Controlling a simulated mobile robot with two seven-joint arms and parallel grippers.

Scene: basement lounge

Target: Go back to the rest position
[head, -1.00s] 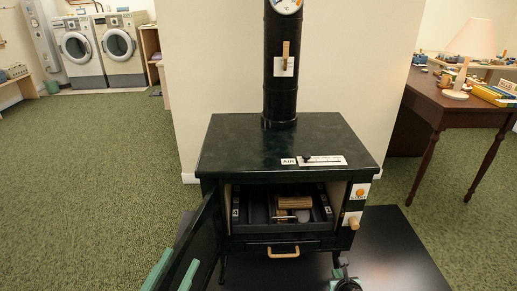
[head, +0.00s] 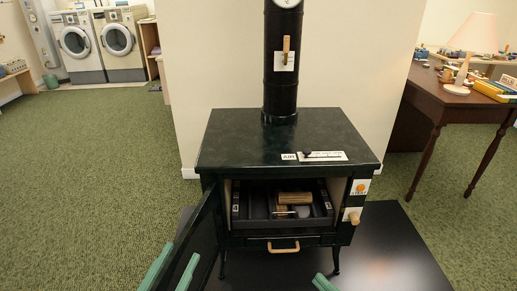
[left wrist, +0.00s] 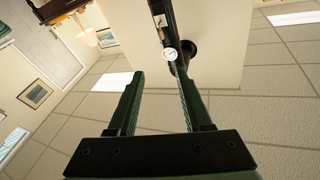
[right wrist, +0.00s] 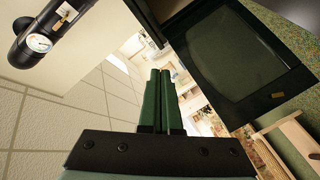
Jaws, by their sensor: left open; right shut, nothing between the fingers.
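My left gripper (head: 172,272) is at the lower left of the head view, in front of the stove's open door (head: 196,236). In the left wrist view its two green fingers (left wrist: 158,100) are apart with nothing between them. My right gripper (head: 324,283) shows only as a green tip at the bottom edge of the head view. In the right wrist view its fingers (right wrist: 160,98) are together and empty. The dark green stove (head: 290,140) stands ahead, with wood pieces (head: 294,198) inside its firebox.
The stove's door swings out toward the left gripper. A black floor plate (head: 390,255) lies under the stove. A wooden desk (head: 460,105) with a lamp (head: 470,45) stands at the right. Washing machines (head: 118,40) stand at the far left. The green carpet (head: 90,160) at left is clear.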

